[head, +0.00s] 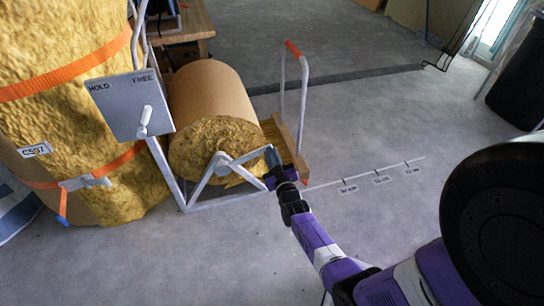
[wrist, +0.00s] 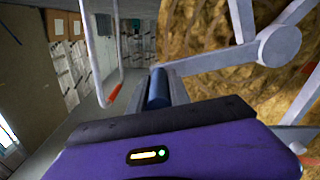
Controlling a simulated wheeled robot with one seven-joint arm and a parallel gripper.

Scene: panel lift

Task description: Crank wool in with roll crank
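The wool roll (head: 215,95) lies in a grey frame, brown paper on its outside and yellow wool at its near end. The roll crank's hub (head: 222,161) sits at the middle of that end; it shows at upper right in the wrist view (wrist: 279,45). The blue crank handle (head: 271,159) is out to the right of the hub. In the wrist view the handle (wrist: 157,88) stands at the middle of my gripper. My gripper (head: 276,174) appears shut on the handle; its fingers are mostly hidden.
A grey HOLD/FREE plate (head: 130,103) with a pale lever (head: 145,121) stands left of the roll. A large strapped wool bale (head: 65,110) is at far left. A rail with a red grip (head: 293,48) rises behind. A marked floor scale (head: 375,177) runs right.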

